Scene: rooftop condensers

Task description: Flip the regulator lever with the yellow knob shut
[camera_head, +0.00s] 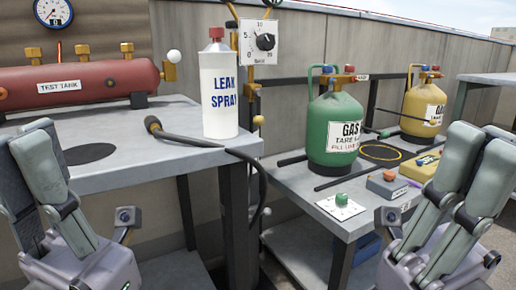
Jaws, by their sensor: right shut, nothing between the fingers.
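The bottle hides part of this pipework, and I cannot make out the lever's position. My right gripper (478,145) is at the right, shut and empty, in front of the lower table and well apart from the knob. My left gripper (35,145) is at the left edge, near the table; whether its fingers are closed is unclear.
A red test tank (75,84) with a white-knobbed valve lies at the back left. A black hose wand (185,138) lies across the near table and hangs over its edge. Green (334,130) and yellow (423,108) gas cylinders stand on the right table with small boxes.

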